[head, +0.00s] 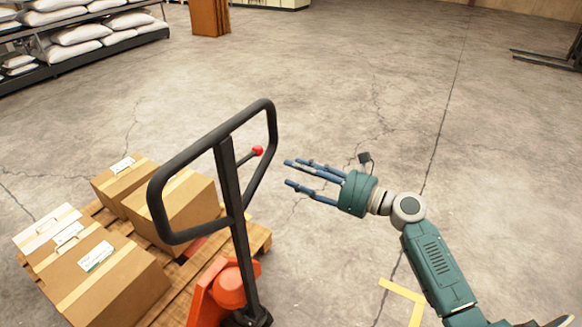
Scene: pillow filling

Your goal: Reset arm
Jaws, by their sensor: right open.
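My right gripper (306,179) is open and empty, with its blue fingers pointing left above the concrete floor. It is just right of the black handle of the pallet jack (236,215) and looks apart from it. A small red knob (257,151) on the handle lies left of the fingertips. My right arm reaches in from the lower right. My left gripper is not in view.
Several cardboard boxes (173,208) sit on a wooden pallet (258,240) at the lower left, beside the orange jack base (222,292). A shelf with white sacks (78,35) stands at the upper left. Open floor (350,80) spreads behind and right.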

